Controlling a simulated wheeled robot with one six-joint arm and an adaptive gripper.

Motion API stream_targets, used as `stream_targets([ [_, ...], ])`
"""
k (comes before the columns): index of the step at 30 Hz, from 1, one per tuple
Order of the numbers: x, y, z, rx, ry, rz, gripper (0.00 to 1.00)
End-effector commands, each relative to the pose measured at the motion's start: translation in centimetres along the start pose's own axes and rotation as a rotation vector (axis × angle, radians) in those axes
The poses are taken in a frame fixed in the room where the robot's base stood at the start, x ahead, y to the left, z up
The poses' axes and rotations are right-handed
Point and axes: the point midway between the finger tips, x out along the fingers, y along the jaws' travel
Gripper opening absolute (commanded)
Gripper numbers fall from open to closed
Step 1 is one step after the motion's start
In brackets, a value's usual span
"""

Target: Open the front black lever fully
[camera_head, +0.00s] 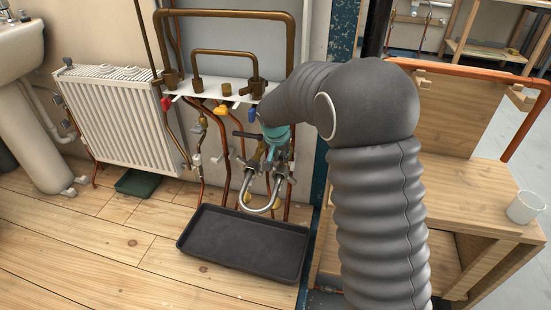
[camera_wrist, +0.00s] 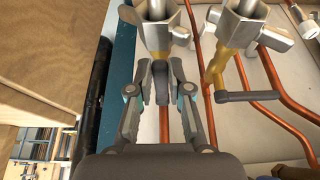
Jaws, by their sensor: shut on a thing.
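My gripper (camera_wrist: 160,78) is shut on the black lever (camera_wrist: 161,90), which shows as a dark narrow piece between the two fingers in the wrist view. The fingers lie on either side of it, just below a grey metal valve body (camera_wrist: 157,35) with a brass stem. A second valve (camera_wrist: 237,35) stands to the right, with its black lever (camera_wrist: 248,96) sticking out sideways, apart from my gripper. In the head view, my gripper (camera_head: 275,150) is at the valves above the tray; the held lever is hidden there by my gripper and arm.
A black tray (camera_head: 245,245) lies on the wooden floor below the valves. Copper pipes (camera_head: 227,165) run down the wall close by. A white radiator (camera_head: 120,115) hangs to the left. A wooden bench (camera_head: 470,200) with a white cup (camera_head: 525,207) stands to the right.

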Motion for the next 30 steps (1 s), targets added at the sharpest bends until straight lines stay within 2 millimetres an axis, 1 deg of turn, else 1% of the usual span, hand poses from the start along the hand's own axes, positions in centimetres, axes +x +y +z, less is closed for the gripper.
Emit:
stream_targets([
  [2,0.0,-0.1,0.1,0.002,-0.002,0.000,0.00],
  [3,0.0,-0.1,0.1,0.001,-0.002,0.000,0.26],
  [5,0.0,-0.1,0.1,0.000,-0.002,-0.001,0.41],
  [6,0.0,-0.1,0.1,0.000,-0.002,-0.001,0.44],
  [14,-0.1,-0.1,0.1,-0.002,0.000,-0.002,0.44],
  [17,-0.5,-0.2,0.0,-0.002,0.001,-0.002,0.44],
  [20,-1.6,-0.2,0.0,-0.002,0.003,-0.004,0.44],
  [22,-2.7,-0.2,0.0,-0.003,0.003,-0.003,0.44],
  [30,-8.1,-0.2,0.0,-0.002,0.002,-0.003,0.44],
])
